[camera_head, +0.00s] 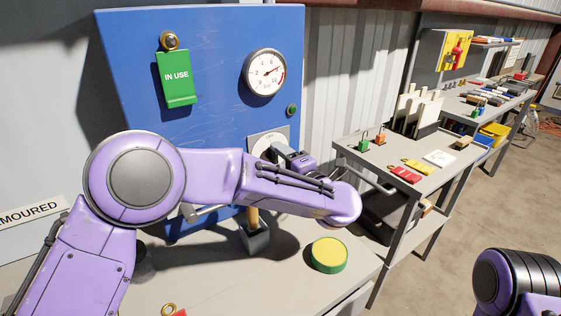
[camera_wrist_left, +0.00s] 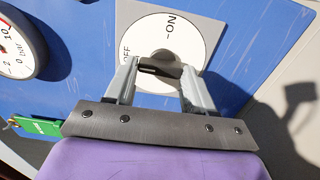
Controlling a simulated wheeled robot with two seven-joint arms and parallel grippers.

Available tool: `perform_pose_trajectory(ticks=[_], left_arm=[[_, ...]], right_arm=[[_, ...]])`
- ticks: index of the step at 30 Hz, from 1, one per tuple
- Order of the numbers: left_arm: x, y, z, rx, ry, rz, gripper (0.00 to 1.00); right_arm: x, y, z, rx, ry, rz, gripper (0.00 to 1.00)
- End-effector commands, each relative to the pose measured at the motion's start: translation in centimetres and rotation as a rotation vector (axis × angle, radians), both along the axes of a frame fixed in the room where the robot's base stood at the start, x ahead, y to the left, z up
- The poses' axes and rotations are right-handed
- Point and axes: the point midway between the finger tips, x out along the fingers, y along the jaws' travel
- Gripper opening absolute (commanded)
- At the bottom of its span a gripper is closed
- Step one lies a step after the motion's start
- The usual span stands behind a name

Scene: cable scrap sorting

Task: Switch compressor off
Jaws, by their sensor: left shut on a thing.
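The compressor's rotary switch has a round white dial plate (camera_head: 262,142) low on the blue panel (camera_head: 205,60), partly hidden behind my left gripper (camera_head: 286,158). In the left wrist view the dial (camera_wrist_left: 150,28) shows ON at the top and OFF at the left. My left gripper (camera_wrist_left: 160,76) is shut on the switch knob (camera_wrist_left: 162,66), a dark handle between its fingers. The knob's dark end lies on the left, below the OFF letters; its exact setting is hard to tell. My right gripper is not in view.
A gauge (camera_head: 265,73) and a green IN USE tag (camera_head: 176,78) are on the panel. A green button (camera_head: 291,110) sits below the gauge. A yellow-topped green disc (camera_head: 329,254) lies on the bench. A side table (camera_head: 350,152) with tags and padlocks stands right.

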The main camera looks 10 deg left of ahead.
Motion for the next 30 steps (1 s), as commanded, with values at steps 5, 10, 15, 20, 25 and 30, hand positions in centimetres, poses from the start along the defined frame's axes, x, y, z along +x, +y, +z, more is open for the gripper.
perform_pose_trajectory(ticks=[5, 10, 15, 20, 25, 30], left_arm=[[-0.1, 0.0, -0.2, -0.003, 0.003, 0.002, 0.23], [-0.1, 0.0, -0.2, -0.003, 0.003, 0.002, 0.76], [-0.1, 0.0, -0.1, -0.002, 0.002, 0.001, 0.79], [-0.2, -0.2, -0.1, -0.001, 0.001, 0.0, 0.79], [-2.3, -2.4, -0.2, 0.001, -0.001, -0.004, 0.79], [-5.2, -5.3, -0.2, 0.001, -0.001, -0.003, 0.79]], right_arm=[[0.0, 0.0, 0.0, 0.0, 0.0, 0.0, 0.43], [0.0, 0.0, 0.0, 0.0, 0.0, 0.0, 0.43], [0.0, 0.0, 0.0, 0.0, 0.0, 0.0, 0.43], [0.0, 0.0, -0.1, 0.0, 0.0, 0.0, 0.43], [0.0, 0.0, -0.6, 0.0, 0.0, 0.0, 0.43], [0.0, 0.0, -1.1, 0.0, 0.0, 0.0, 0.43]])
